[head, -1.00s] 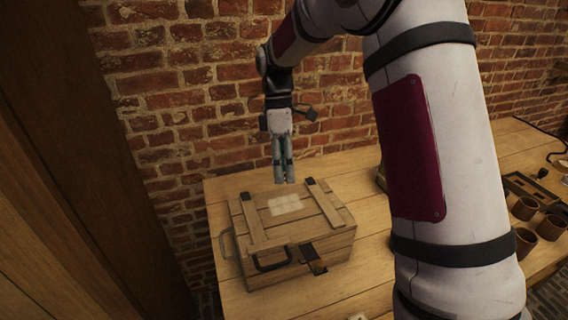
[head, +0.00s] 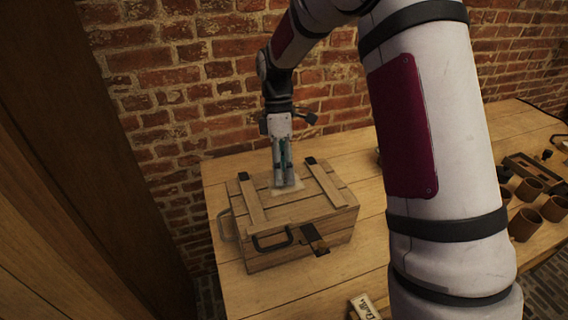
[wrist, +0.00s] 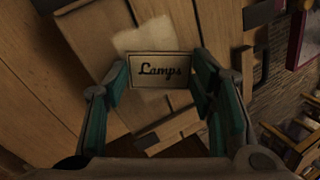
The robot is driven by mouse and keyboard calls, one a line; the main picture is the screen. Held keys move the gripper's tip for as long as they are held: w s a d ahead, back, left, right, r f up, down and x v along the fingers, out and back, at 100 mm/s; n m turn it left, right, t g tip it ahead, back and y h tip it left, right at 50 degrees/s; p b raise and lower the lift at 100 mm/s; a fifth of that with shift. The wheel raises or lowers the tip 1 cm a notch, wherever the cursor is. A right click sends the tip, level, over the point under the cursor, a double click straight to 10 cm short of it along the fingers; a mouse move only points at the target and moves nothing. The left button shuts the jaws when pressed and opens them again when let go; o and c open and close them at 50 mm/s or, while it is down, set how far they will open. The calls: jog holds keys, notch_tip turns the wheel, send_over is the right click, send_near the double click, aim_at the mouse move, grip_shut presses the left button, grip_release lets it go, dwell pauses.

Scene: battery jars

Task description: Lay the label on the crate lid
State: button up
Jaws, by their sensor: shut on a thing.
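My gripper (head: 284,183) is over the wooden crate (head: 287,240), its fingertips low at the pale patch (head: 287,193) on the crate lid (head: 316,206). In the wrist view, my gripper (wrist: 160,80) is shut on a cream label (wrist: 160,71) reading "Lamps", one finger at each side edge. The pale patch (wrist: 150,40) shows behind and above the label there. I cannot tell whether the label touches the lid. In the head view the label is hidden or too small to make out.
Another small lettered plate (head: 366,307) lies near the table's front edge. Several brown cups (head: 527,190) and a dark tray (head: 535,170) stand at the right. A brick wall (head: 190,90) is behind the table (head: 350,240). My arm covers the table's middle.

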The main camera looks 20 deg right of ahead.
jog(key=shift+f, duration=0.2)
jog(key=o, duration=0.8)
jog(key=v, duration=1.1)
jog(key=s+r+m+t, duration=0.2)
jog(key=s+r+m, duration=0.1)
jog(key=s+r, duration=0.4)
jog(key=s+m+t, duration=0.2)
jog(key=s+m, duration=0.1)
jog(key=s, duration=0.5)
jog(key=s+m+t, duration=0.2)
jog(key=s+m, duration=0.2)
jog(key=s, duration=0.3)
jog(key=s+m+t, duration=0.2)
jog(key=s+m, duration=0.2)
jog(key=s, duration=0.4)
jog(key=shift+s+f+p, duration=0.35)
jog(key=shift+p, duration=0.05)
